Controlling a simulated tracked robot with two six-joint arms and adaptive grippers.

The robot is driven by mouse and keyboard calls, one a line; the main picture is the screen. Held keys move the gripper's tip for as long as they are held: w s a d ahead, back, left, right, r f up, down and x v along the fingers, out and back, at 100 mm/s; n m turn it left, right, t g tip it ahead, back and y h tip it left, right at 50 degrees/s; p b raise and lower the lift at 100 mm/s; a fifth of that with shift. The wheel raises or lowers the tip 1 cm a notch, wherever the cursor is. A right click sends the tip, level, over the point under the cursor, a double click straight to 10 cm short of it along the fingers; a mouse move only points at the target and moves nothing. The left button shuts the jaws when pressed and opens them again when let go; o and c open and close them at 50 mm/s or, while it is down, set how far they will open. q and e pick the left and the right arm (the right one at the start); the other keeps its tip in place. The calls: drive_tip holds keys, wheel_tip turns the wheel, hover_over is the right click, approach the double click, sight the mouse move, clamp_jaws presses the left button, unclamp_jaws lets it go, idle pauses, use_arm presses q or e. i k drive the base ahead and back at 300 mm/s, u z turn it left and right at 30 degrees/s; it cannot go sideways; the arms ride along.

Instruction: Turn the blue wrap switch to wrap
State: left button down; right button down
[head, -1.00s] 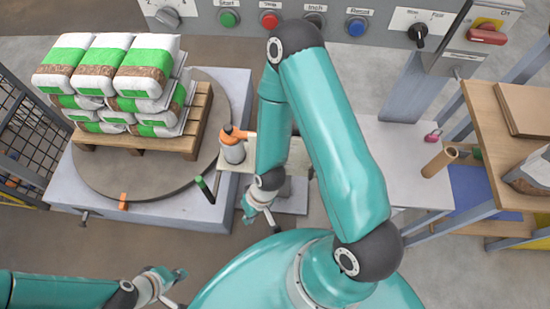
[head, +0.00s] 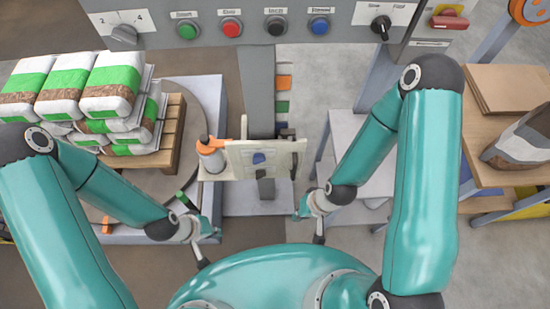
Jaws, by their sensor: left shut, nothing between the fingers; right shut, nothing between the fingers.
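A blue knob-like piece (head: 259,158), likely the wrap switch, sits on a pale tilted plate (head: 285,160) in the middle of the head view. Its exact setting and any labels are too small to read. My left gripper (head: 207,231) is shut and empty, below and to the left of the plate, apart from it. My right gripper (head: 309,207) is shut and empty, below and to the right of the plate, also apart from the switch.
An orange-topped bottle-like part (head: 209,155) stands just left of the plate. A pallet (head: 172,125) of green-and-white bags is on the turntable at left. A grey control panel (head: 335,22) with buttons and knobs spans the top. Cardboard (head: 505,85) lies on a wooden table at right.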

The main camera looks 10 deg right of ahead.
sight(258, 158)
drive_tip(key=z, duration=0.85)
drive_tip(key=k, duration=0.65)
drive_tip(key=u, duration=0.4)
